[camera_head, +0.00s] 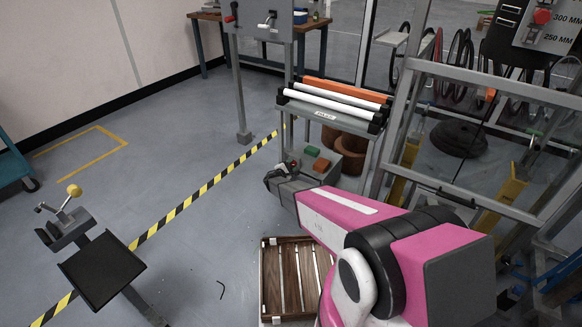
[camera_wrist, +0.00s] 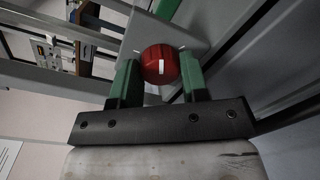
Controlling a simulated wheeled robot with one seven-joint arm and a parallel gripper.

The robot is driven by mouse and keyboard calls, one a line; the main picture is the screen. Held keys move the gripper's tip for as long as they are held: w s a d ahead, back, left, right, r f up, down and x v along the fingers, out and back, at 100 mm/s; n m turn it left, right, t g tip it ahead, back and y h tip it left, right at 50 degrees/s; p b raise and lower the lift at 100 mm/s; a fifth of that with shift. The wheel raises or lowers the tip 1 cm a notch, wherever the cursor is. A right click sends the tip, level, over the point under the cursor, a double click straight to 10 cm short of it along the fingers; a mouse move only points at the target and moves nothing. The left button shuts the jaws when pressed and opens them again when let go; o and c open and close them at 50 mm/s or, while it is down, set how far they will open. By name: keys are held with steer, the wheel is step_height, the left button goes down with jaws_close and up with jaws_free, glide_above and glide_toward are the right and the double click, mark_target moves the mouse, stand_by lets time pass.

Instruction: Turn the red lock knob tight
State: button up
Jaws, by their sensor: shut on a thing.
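The red lock knob (camera_wrist: 160,61) is in the wrist view, a round red cap with a white line on its face. It sits on a grey plate (camera_wrist: 187,36). My gripper (camera_wrist: 159,72) has its two green fingers on the left and right sides of the knob, shut on it. The white line points roughly down, towards the gripper's palm. In the head view my gripper (camera_head: 276,180) is beside a grey control box, below the roller rack; the knob cannot be made out clearly there.
The grey box has a green button (camera_head: 312,150) and a red one (camera_head: 321,165). A rack with orange and white rollers (camera_head: 335,101) stands just behind. A metal frame (camera_head: 480,85) is on the right. A slatted wooden crate (camera_head: 264,285) lies below. The floor at left is mostly open.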

steer(key=m, duration=0.5)
steer(key=shift+s, duration=0.1)
steer(key=m, duration=0.5)
steer(key=shift+m+y, duration=0.3)
steer(key=shift+y, duration=0.1)
steer(key=o, duration=0.9)
steer(key=v, duration=1)
steer(key=shift+s+a+f, duration=0.15)
steer(key=shift+s+f, duration=0.05)
steer(key=shift+s, duration=0.15)
